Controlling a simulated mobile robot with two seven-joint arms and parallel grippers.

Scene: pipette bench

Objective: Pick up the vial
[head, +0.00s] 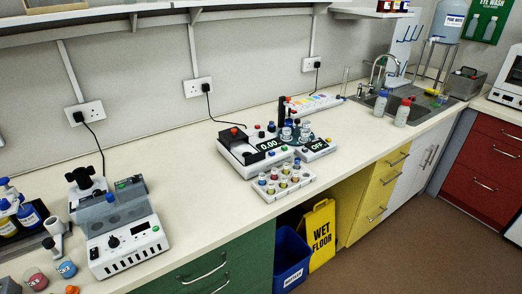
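A pale rack (291,190) near the front edge of the bench, around the middle of the view, holds several small vials. One vial (272,187) stands at the rack's left side; others have red, yellow or light caps. Which of them is the task's vial I cannot tell. The vials look upright in the rack. Neither of my grippers shows in the head view.
A white balance (250,150) reading 0.00 stands right behind the rack, with a unit reading OFF (318,150) beside it. A white-grey machine (125,235) stands at left. The bench (200,185) between them is clear. A sink (395,103) lies at far right.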

